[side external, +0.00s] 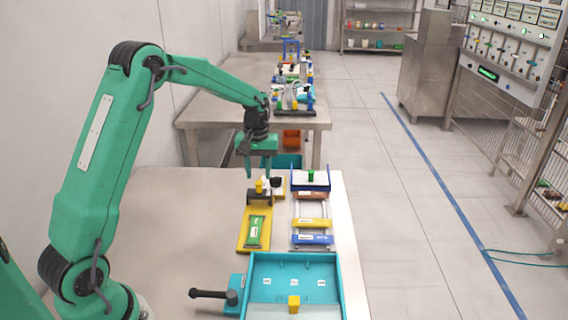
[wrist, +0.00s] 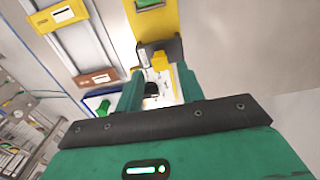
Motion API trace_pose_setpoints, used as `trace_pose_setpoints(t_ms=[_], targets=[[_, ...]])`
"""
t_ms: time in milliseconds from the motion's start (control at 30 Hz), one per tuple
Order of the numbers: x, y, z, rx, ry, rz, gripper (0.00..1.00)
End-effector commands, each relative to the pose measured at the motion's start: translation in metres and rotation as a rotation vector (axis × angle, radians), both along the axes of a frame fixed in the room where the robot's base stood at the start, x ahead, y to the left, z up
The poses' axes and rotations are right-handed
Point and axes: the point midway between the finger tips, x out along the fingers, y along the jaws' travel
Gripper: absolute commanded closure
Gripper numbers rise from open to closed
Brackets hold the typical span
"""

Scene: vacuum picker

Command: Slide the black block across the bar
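The black block (side external: 277,181) sits at the far end of the yellow board (side external: 241,238), on a pale piece beside a yellow block (side external: 260,186). In the wrist view the small black block (wrist: 151,89) shows between my fingers, partly hidden by them. I cannot tell for certain which part is the bar; a dark crosspiece (side external: 259,198) stands on the board near the yellow block. My green gripper (side external: 259,172) points down above the far end of the board. Its two fingers are apart and it also shows in the wrist view (wrist: 157,88). It appears to hold nothing.
Right of the board is a rack (side external: 294,222) with brown, yellow and blue pieces and a blue-sided holder (side external: 326,187). A teal tray (side external: 342,288) with a yellow block (side external: 294,304) and a black side handle (side external: 208,294) is in front. The tabletop left is clear.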

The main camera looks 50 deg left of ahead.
Motion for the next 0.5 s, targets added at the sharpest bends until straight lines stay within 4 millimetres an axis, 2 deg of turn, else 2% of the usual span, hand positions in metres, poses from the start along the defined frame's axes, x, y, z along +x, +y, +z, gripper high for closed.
trace_pose_setpoints(t_ms=[200,500], targets=[[-0.001,0.000,-0.027,-0.001,0.002,0.000,0.62],[0.000,0.000,-0.042,0.000,0.000,0.000,0.62]])
